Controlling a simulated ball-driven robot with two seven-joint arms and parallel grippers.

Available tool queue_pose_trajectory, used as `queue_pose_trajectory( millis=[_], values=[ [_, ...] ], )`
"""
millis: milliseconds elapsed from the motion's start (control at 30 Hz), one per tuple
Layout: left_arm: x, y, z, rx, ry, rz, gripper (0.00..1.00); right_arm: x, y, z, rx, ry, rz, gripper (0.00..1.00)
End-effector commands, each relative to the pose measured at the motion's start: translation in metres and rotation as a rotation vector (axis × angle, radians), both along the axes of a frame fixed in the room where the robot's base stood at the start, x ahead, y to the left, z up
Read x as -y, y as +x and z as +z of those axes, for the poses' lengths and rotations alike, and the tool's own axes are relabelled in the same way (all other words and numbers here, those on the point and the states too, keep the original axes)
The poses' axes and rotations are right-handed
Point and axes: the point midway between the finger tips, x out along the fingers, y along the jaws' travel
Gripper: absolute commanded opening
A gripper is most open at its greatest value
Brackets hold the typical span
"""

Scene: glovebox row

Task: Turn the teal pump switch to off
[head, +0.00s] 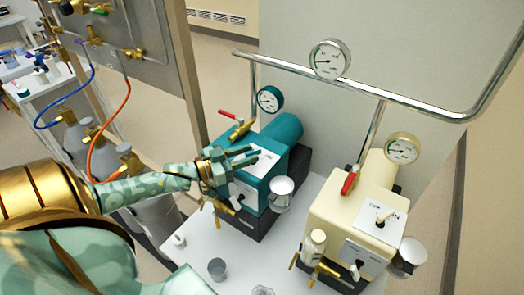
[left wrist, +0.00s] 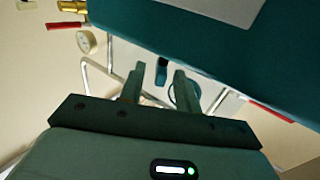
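The teal pump (head: 285,132) stands on the left of the white bench, with a white label plate (head: 268,160) on its top. My left gripper (head: 250,157) is over this plate. In the left wrist view its two fingers (left wrist: 157,85) are apart, and a small dark teal piece (left wrist: 162,72), probably the switch lever, shows between them. I cannot tell whether they touch it. The pump body (left wrist: 200,30) fills the top of that view. In the head view the gripper hides most of the switch, so its setting cannot be read. My right gripper is not in view.
A cream pump (head: 343,208) stands to the right, with its own top switch (head: 385,214). A red-handled valve (head: 230,115) and a teal gauge (head: 270,99) are behind the teal pump. A metal rail (head: 290,68) runs above. A grey cup (head: 217,268) stands in front.

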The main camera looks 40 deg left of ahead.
Motion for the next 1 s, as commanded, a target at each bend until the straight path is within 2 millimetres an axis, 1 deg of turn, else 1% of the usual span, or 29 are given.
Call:
queue_pose_trajectory(
  millis=[33,100,233,400,633,733,767,1000],
  values=[
    [0.004,0.011,-0.001,0.004,0.001,0.000,0.33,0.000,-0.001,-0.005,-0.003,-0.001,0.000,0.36],
    [0.010,0.023,-0.001,0.004,0.001,0.000,0.33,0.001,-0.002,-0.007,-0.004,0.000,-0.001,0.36],
    [0.016,0.038,-0.001,0.000,0.001,0.000,0.33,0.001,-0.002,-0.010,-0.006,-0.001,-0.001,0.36],
    [0.020,0.045,0.000,-0.001,0.001,0.000,0.33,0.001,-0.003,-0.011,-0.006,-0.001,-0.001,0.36],
    [0.020,0.045,0.000,-0.001,0.001,0.000,0.33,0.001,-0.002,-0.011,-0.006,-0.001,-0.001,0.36],
    [0.020,0.045,0.000,-0.001,0.001,0.000,0.05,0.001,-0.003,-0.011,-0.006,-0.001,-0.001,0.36],
    [0.020,0.045,0.000,-0.001,0.001,0.000,0.00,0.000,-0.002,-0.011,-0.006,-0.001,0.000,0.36],
    [0.020,0.045,0.000,-0.001,0.000,0.007,0.00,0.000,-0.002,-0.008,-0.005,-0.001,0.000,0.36]
  ],
)
